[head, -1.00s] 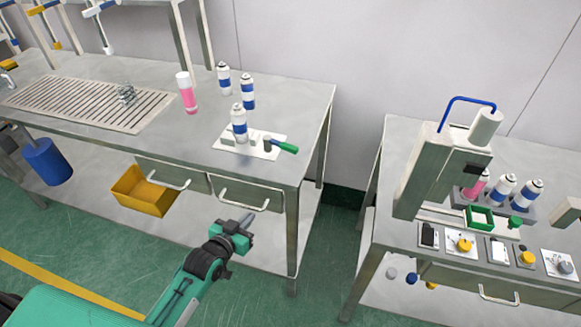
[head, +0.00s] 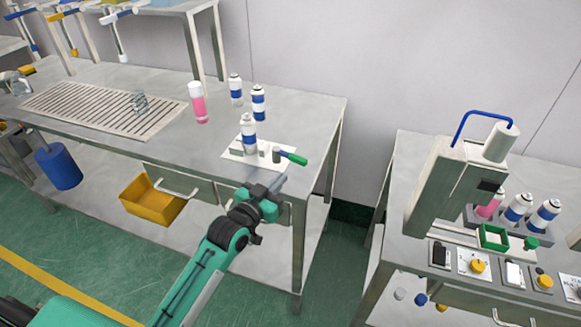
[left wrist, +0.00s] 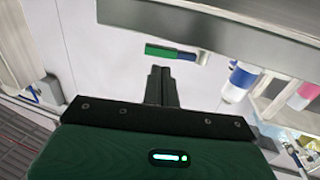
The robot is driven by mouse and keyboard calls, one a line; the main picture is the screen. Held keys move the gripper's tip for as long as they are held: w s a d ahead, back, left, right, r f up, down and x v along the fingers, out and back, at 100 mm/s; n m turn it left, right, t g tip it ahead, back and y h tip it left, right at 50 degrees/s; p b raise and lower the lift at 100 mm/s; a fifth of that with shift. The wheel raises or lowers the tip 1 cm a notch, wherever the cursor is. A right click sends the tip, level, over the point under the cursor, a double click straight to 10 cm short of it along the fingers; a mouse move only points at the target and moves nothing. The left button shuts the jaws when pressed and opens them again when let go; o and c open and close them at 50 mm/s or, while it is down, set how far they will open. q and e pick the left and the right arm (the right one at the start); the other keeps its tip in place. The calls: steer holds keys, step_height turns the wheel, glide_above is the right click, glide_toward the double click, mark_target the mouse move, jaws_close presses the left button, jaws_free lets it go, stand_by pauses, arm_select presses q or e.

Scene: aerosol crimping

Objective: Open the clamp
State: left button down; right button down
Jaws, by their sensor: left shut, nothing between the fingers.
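The clamp (head: 276,155) sits on a white plate (head: 236,155) near the front right corner of the left table, and its green handle (head: 295,158) points right. A blue-and-white can (head: 248,133) stands upright at the clamp. My left gripper (head: 277,184) is shut and empty, just off the table's front edge, below the handle in the picture. In the left wrist view the shut fingers (left wrist: 161,72) lie just short of the green handle (left wrist: 162,51), apart from it, with the can (left wrist: 240,80) to the right. My right gripper is out of view.
Two more cans (head: 258,103) and a pink bottle (head: 199,103) stand behind the clamp. The table's front edge and drawers lie close to my left arm. A second table (head: 400,190) with a tall machine (head: 442,180) stands right, across a gap.

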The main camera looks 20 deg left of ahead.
mark_target(299, 163)
arm_select(q)
steer(key=x, duration=0.4)
steer(key=shift+w+d+r+p, duration=0.1)
steer(key=shift+w+p, duration=0.05)
steer(key=shift+p, duration=0.2)
steer(key=shift+x, duration=0.85)
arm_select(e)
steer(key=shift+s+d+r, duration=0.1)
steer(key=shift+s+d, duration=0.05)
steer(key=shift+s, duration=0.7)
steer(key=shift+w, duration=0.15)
arm_select(q)
steer(key=shift+w+d+p, duration=0.25)
steer(key=shift+w+p, duration=0.1)
steer(key=shift+p, duration=0.1)
steer(key=shift+w+d+p, duration=0.3)
steer(key=shift+w+d, duration=0.05)
steer(key=shift+w, duration=0.2)
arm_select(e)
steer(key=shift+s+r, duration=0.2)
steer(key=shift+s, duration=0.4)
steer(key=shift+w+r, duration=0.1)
